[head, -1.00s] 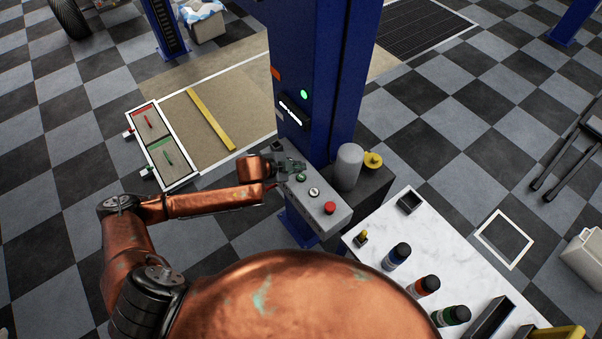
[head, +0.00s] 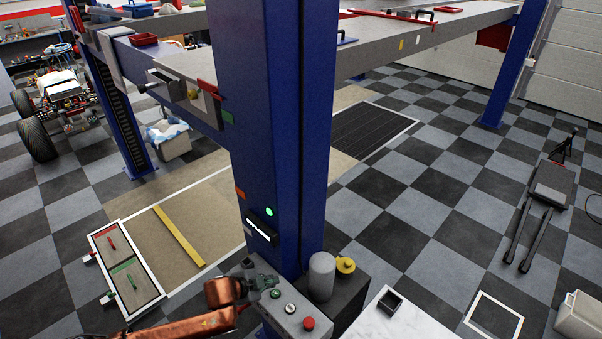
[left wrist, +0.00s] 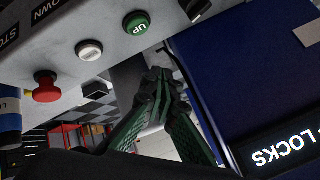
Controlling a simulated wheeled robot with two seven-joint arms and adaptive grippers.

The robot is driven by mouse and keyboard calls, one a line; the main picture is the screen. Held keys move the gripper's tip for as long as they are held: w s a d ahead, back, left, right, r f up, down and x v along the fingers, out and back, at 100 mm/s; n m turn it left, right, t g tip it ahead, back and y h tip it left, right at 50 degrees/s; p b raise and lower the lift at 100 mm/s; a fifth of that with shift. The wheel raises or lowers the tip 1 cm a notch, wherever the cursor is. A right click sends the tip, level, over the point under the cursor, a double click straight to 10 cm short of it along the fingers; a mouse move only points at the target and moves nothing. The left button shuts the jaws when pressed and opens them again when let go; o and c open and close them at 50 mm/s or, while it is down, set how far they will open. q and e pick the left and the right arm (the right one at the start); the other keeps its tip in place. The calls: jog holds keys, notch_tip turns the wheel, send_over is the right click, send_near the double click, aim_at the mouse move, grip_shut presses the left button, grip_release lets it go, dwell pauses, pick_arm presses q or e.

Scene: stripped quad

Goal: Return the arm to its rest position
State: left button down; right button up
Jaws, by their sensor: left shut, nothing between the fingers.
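My left arm (head: 195,325) comes in from the bottom left of the head view. Its gripper (head: 268,283) is over the back-left end of the grey control box (head: 292,314), by the blue lift post (head: 265,120). In the left wrist view the green-padded fingers (left wrist: 162,78) are together with nothing between them. Beside them the box face carries a green UP button (left wrist: 137,23), a white button (left wrist: 89,50) and a red knob (left wrist: 46,88). I cannot tell whether the fingers touch the box. My right gripper is out of view.
A grey cylinder (head: 321,276) and a yellow-topped item (head: 345,266) stand behind the control box. A white table (head: 400,320) is to the right. A framed tray (head: 131,287) with red and green tools lies on the floor at left.

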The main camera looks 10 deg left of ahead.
pick_arm(q)
jog(key=s+d, duration=0.1)
jog(key=s+d+f+n, duration=0.1)
jog(key=shift+s+f, duration=0.15)
jog(key=shift+s, duration=0.25)
jog(key=s+n, duration=0.1)
jog(key=s, duration=0.1)
jog(key=s+f+n, duration=0.1)
jog(key=s, duration=0.1)
jog(key=shift+s+d, duration=0.1)
jog(key=shift+d, duration=0.1)
jog(key=s+a+f+n+g+y, duration=0.25)
jog(key=s+a+n, duration=0.35)
jog(key=s+a, duration=0.55)
jog(key=s+a+f+n+g+y, duration=0.3)
jog(key=s+a+n, duration=0.45)
jog(key=s, duration=0.75)
notch_tip(320, 180, down, 39)
jog(key=m+b, duration=0.2)
jog(key=b, duration=0.7)
jog(key=s+f+b, duration=0.4)
jog(key=s+f, duration=0.6)
jog(key=f, duration=0.3)
jog(key=s+f+g+b, duration=0.1)
jog(key=s+f+b, duration=0.3)
jog(key=s+f, duration=0.7)
notch_tip(320, 180, down, 3)
